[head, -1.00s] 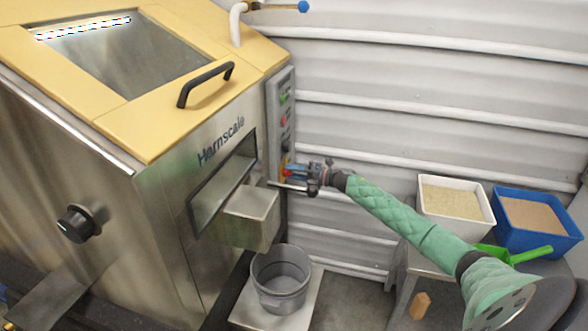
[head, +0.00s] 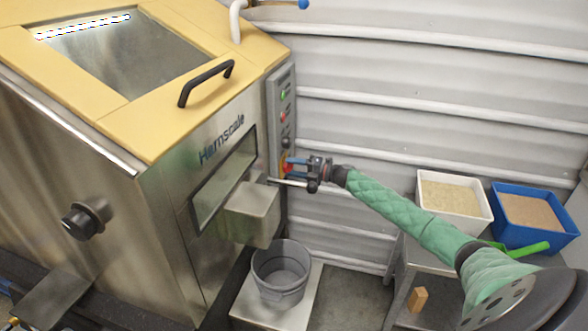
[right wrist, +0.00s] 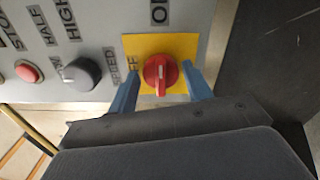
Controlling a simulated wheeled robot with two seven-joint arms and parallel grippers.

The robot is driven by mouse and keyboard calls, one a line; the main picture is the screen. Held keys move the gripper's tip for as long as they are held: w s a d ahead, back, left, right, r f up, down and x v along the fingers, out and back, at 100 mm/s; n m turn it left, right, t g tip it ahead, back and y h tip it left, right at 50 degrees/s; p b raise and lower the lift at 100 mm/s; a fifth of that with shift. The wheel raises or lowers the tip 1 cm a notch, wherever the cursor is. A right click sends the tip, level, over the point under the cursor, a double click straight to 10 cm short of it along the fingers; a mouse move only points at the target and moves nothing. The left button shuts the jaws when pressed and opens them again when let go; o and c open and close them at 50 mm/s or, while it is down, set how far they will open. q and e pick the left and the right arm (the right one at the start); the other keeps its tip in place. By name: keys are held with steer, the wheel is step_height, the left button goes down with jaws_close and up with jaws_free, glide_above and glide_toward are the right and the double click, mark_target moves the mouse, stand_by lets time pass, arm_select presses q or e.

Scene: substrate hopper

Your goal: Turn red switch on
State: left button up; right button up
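The red switch (right wrist: 160,74) is a round knob with a raised grip and a white mark, on a yellow plate (right wrist: 184,47) on the grey control panel. In the right wrist view its grip stands about upright in the picture. My right gripper (right wrist: 161,80) is open, with one blue finger on each side of the knob. Gaps show between the fingers and the knob, so it is not gripped. In the head view my right gripper (head: 290,167) is at the lower end of the panel (head: 281,105) and partly hides the switch.
A dark speed knob (right wrist: 82,73) and a red button (right wrist: 29,71) sit beside the switch. The machine's outlet chute (head: 252,212) juts out just below my right gripper, above a grey bucket (head: 281,272). White (head: 453,205) and blue (head: 535,218) bins stand at right.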

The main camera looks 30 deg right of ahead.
steer(key=shift+o, duration=1)
arm_select(q)
steer(key=shift+t, duration=0.3)
steer(key=shift+s+f+b, duration=0.1)
steer(key=shift+f+b, duration=0.5)
steer(key=shift+f, duration=1.7)
arm_select(e)
steer(key=v, duration=0.7)
steer(key=shift+s+d, duration=0.25)
steer(key=shift+s, duration=0.05)
steer(key=shift+f, duration=0.1)
